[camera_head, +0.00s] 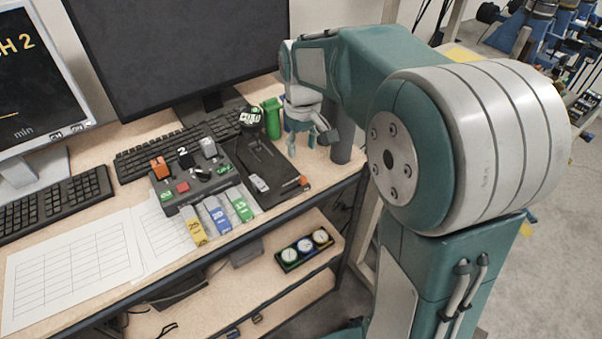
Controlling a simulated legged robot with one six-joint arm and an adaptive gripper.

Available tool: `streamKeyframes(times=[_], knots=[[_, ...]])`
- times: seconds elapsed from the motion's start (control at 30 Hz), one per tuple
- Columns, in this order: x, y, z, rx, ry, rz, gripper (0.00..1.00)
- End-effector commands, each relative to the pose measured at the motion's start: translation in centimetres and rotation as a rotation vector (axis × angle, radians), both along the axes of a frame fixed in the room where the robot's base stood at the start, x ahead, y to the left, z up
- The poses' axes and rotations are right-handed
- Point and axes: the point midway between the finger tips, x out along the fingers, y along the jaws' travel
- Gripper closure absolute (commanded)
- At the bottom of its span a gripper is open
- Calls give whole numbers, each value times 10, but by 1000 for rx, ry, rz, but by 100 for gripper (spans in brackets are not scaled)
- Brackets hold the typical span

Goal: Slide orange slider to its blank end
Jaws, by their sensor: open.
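A dark control box (204,196) stands on the desk. An orange block-shaped knob (160,168) stands up at its left, with a green label below it. To the right lies a flat dark slotted panel (268,157). A small orange piece (302,181) sits at that panel's near right corner, beside a silver handle (259,184). I cannot tell which orange part is the slider, and end markings are too small to read. My gripper (301,140) points down over the far right of the panel, open and empty, clear of both orange parts.
A green bottle-like object (271,118) stands just left of my gripper. A monitor (180,45) and a keyboard (150,150) are behind the box. Yellow, blue and green tags (218,214) lie at its front. Paper sheets (70,262) cover the left desk. A gauge tray (304,247) is on the shelf below.

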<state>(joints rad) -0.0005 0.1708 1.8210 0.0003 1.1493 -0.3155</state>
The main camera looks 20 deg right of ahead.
Motion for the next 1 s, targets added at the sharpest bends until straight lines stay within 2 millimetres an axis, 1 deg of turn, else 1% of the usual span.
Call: streamKeyframes(times=[0.3,0.4,0.5,0.67,0.9,0.93,0.97,1.0], knots=[[-1,0,-59,0,6,-1,43],[-1,0,-76,-1,5,-1,43],[-1,0,-88,0,3,-1,43],[-1,0,-98,-1,2,-2,43],[-1,0,-99,0,1,-2,43],[-1,0,-99,0,1,-2,47],[-1,0,-99,0,1,-2,61],[-1,0,-99,0,1,-2,78]])
